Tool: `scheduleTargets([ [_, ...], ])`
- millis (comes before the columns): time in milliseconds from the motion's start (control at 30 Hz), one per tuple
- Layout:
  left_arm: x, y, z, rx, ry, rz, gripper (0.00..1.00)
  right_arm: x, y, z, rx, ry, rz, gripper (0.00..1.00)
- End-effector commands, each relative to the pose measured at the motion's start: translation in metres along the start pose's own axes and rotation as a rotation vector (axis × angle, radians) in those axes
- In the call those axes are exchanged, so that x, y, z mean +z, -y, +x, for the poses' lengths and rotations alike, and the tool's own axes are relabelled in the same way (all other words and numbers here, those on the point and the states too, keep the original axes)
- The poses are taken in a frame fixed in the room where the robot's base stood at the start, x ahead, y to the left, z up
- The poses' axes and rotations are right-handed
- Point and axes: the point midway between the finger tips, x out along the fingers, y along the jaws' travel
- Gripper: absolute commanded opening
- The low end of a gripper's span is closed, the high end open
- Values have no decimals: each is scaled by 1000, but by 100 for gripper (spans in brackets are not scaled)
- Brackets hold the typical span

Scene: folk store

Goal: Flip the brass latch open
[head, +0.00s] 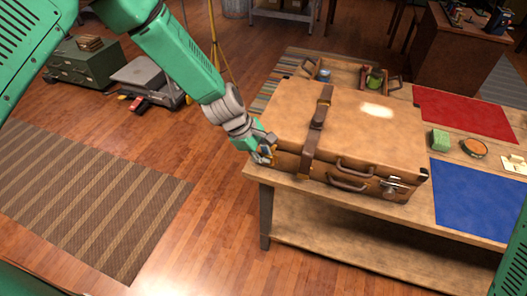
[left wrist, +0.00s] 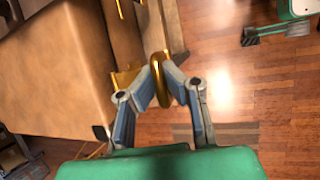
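A tan leather suitcase (head: 345,125) lies closed on a wooden table (head: 262,177). My left gripper (head: 267,150) is at its front left corner. In the left wrist view both fingers of this gripper (left wrist: 161,80) close in on a ring-shaped brass piece (left wrist: 158,92), which looks like the latch. They appear to touch it from both sides. The gripper hides most of it in the head view.
The suitcase front has a brown handle (head: 348,182) and a metal clasp (head: 393,188). A strap (head: 317,125) crosses the lid.

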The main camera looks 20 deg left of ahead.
Motion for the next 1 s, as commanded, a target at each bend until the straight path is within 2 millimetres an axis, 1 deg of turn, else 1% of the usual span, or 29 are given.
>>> scheduleTargets([
  [33, 4, -3, -1, 1, 5, 0, 0, 0, 0, -2, 0, 0, 0, 40],
  [433, 3, -5, -1, 0, 4, -3, 0, 0, 0, -2, 0, 0, 0, 40],
  [500, 3, -5, -1, 0, 4, -3, 27, 0, 0, -2, 0, 0, 0, 40],
  [533, 3, -5, -1, -1, 4, -3, 30, 0, 0, -2, 0, 0, 0, 40],
  [800, 0, -2, -2, -3, 3, -4, 30, 0, 0, -2, 0, 0, 0, 40],
  [867, -1, -2, -4, -2, 3, -4, 30, 3, 0, -2, 0, -2, 0, 40],
  [1000, -1, -3, -19, -1, 2, -3, 30, 3, 0, -3, 0, -3, 0, 40],
])
